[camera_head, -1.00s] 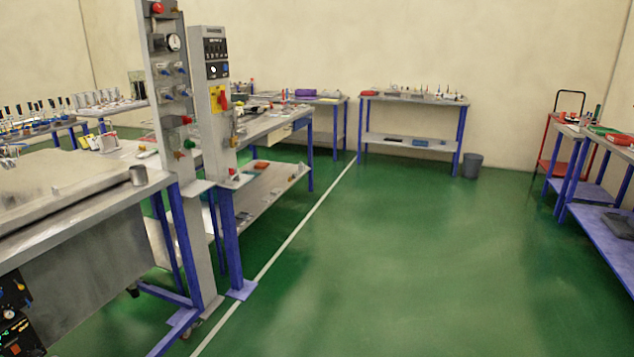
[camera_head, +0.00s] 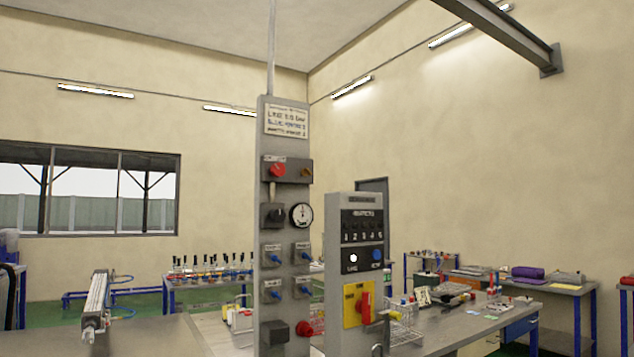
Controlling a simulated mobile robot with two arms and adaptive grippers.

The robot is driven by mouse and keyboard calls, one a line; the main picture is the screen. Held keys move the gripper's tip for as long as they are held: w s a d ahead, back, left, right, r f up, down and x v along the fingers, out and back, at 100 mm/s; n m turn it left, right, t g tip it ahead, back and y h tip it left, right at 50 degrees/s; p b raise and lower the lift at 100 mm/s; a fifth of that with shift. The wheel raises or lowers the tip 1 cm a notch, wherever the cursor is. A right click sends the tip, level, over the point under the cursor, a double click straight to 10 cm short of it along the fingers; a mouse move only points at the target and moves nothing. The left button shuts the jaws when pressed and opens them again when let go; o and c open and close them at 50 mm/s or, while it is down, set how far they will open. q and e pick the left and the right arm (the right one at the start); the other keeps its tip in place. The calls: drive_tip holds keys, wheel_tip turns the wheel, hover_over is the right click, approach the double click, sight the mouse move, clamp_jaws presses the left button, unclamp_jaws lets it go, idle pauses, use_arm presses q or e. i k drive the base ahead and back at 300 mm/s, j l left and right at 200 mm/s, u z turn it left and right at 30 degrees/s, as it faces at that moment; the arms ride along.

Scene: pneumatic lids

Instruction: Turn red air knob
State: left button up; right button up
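A tall grey panel post (camera_head: 268,225) stands in the middle of the head view. Near its top is a round red knob (camera_head: 277,169) on a dark box. Below it are a black knob (camera_head: 272,216), a round gauge (camera_head: 301,215) and blue valve handles (camera_head: 272,254). Low on the post is another red knob (camera_head: 304,328). On the shorter grey panel to its right, a red rotary handle (camera_head: 364,307) sits on a yellow plate (camera_head: 350,300). I cannot tell which red part is the air knob. Neither of my grippers is in view.
A metal cylinder-like device (camera_head: 95,305) stands by a grey worktop (camera_head: 150,338) at the lower left. Benches with tools stand behind and right, including one with a purple item (camera_head: 528,272). A wire basket (camera_head: 405,325) is beside the shorter panel.

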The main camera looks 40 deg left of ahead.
sight(277, 169)
drive_tip(key=i+l+u, duration=0.1)
drive_tip(key=i+u, duration=0.35)
drive_tip(key=i+l+u, duration=0.25)
drive_tip(key=i+u, duration=0.25)
drive_tip(key=i+l+u, duration=0.25)
drive_tip(key=u, duration=0.2)
drive_tip(key=i+l+u, duration=0.25)
drive_tip(key=l+u, duration=0.25)
drive_tip(key=l, duration=0.15)
